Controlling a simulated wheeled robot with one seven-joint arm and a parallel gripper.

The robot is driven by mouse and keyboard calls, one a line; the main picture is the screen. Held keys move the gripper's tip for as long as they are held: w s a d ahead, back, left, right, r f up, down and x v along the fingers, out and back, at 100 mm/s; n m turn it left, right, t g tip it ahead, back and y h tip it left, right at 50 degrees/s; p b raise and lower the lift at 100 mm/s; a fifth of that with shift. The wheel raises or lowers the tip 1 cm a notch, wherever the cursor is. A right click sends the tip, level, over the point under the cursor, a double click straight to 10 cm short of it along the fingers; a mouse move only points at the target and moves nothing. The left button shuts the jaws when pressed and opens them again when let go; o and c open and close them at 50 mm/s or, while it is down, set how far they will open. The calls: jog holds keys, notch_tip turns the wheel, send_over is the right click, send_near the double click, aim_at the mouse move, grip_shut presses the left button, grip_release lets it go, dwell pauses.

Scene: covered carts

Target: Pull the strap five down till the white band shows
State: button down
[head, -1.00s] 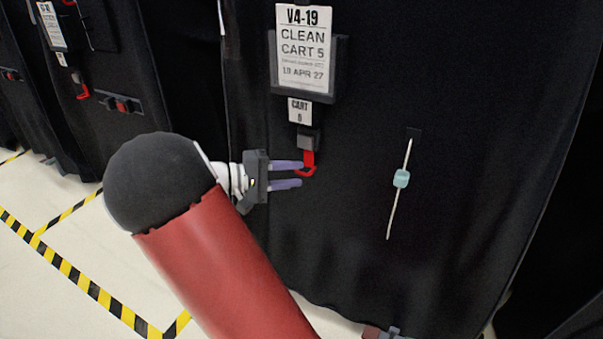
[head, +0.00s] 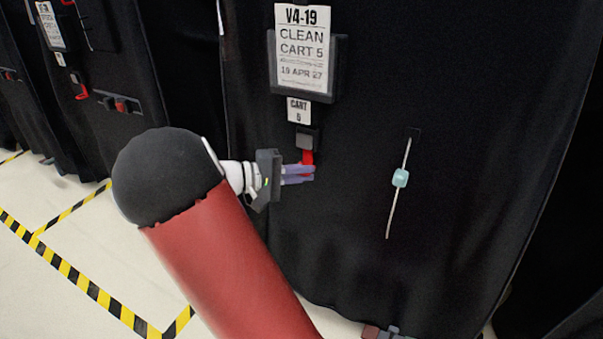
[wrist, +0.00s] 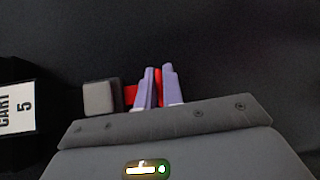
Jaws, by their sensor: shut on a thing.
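The red strap (head: 307,157) hangs from a grey buckle (head: 307,138) under the small "CART 5" tag (head: 299,110) on the black cart cover. My gripper (head: 313,173) reaches in from the left with its purple fingers closed on the strap's lower end. In the wrist view the red strap (wrist: 130,95) runs from the grey buckle (wrist: 101,98) into the fingers of my gripper (wrist: 159,88), and red shows between them. The fingers hide most of the strap's pull end. No white band is visible on the strap.
A sign reading "CLEAN CART 5" (head: 303,50) is above the tag. A pale tie with a light blue seal (head: 400,178) hangs to the right. Another covered cart with a red strap (head: 82,92) stands at the left. Yellow-black tape (head: 85,285) marks the floor.

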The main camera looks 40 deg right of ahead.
notch_tip(320, 180, down, 11)
jog(key=b, duration=0.6)
jog(key=shift+r, duration=0.1)
jog(key=c, duration=1.5)
grip_release()
jog(key=v, duration=0.8)
jog(key=shift+d, duration=0.1)
